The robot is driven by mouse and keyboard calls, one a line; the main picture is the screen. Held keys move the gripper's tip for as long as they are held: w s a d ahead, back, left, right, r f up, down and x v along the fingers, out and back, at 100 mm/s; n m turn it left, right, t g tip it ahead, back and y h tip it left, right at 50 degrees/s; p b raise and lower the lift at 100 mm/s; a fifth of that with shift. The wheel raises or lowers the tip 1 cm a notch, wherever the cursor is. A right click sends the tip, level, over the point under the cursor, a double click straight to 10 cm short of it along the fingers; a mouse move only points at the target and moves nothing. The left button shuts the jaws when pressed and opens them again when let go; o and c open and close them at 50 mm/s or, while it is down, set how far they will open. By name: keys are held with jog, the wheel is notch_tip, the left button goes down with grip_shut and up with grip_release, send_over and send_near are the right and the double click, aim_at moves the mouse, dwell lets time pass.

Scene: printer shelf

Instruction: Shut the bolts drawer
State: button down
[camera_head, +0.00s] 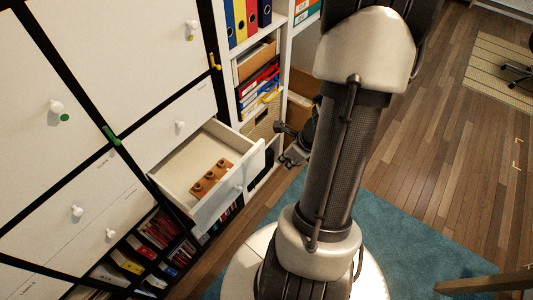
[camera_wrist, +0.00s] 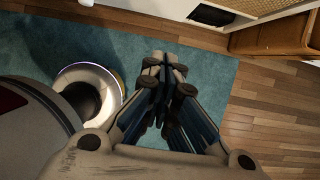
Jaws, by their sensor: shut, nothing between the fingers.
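One white drawer (camera_head: 187,153) is pulled out from the shelf in the head view, with a pale knob (camera_head: 239,188) on its front. No label on it can be read, so I cannot confirm that it is the bolts drawer. A brown wooden block (camera_head: 212,177) with several round pegs or bolt heads lies inside it. My gripper (camera_head: 289,159) is to the right of the drawer front, apart from it, partly hidden by my arm. In the wrist view my gripper (camera_wrist: 166,70) is shut and empty above the teal rug.
Closed white drawers and doors with knobs (camera_head: 57,107) fill the left. Open shelves hold colored binders (camera_head: 240,20) and, below, books (camera_head: 160,232). A teal rug (camera_head: 405,230) and wooden floor (camera_head: 440,130) lie right. A brown wooden box (camera_wrist: 275,38) shows in the wrist view.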

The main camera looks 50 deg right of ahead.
jog(key=w+f+b, duration=0.5)
jog(key=w+f, duration=0.2)
jog(key=f, duration=0.1)
jog(key=shift+w+a+f, duration=0.25)
jog(key=shift+a, duration=0.05)
